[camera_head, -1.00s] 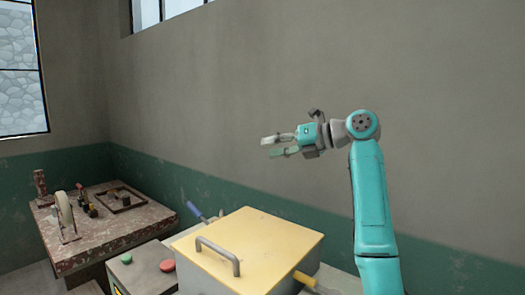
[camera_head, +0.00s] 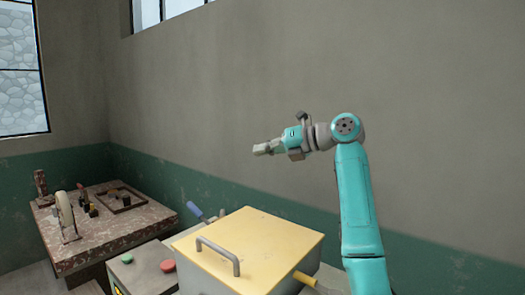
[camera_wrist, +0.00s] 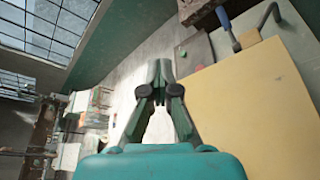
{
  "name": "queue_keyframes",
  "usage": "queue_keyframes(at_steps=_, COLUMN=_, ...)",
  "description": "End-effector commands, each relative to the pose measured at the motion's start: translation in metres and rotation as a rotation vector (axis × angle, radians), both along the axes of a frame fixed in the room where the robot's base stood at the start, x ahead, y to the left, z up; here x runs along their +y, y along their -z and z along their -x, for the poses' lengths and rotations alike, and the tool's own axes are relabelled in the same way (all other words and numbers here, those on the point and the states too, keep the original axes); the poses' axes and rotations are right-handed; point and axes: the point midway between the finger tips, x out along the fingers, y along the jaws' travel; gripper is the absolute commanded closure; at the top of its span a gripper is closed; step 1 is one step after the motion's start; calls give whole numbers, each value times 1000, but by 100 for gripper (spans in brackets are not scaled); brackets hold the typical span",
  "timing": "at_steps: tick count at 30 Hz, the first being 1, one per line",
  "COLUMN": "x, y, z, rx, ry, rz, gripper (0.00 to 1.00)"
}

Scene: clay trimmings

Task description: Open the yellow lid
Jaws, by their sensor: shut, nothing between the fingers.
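The yellow lid (camera_head: 255,246) lies flat and closed on a box-like machine in the lower middle of the head view. A grey bar handle (camera_head: 218,254) stands up near its left front edge.
A control box with a green button (camera_head: 126,259) and a red button (camera_head: 168,266) stands left of the lid. A blue-handled lever (camera_head: 196,210) rises behind it. A worn table (camera_head: 110,240) with tools stands at the left. The air above the lid is free.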

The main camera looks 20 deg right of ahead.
Motion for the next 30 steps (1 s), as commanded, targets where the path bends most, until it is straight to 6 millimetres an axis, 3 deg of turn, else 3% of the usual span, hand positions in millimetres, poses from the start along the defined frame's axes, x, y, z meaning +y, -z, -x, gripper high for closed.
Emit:
queue_keyframes(at_steps=2, x=0, y=0, z=0, rx=0, ry=0, rz=0, gripper=100)
queue_keyframes(at_steps=7, x=0, y=0, z=0, rx=0, ry=0, rz=0, gripper=60)
queue_keyframes(at_steps=20, x=-6, y=-2, z=4, rx=-1, ry=1, rz=1, gripper=59)
queue_keyframes(at_steps=30, x=-53, y=-19, z=40, rx=-2, ry=4, rz=1, gripper=59)
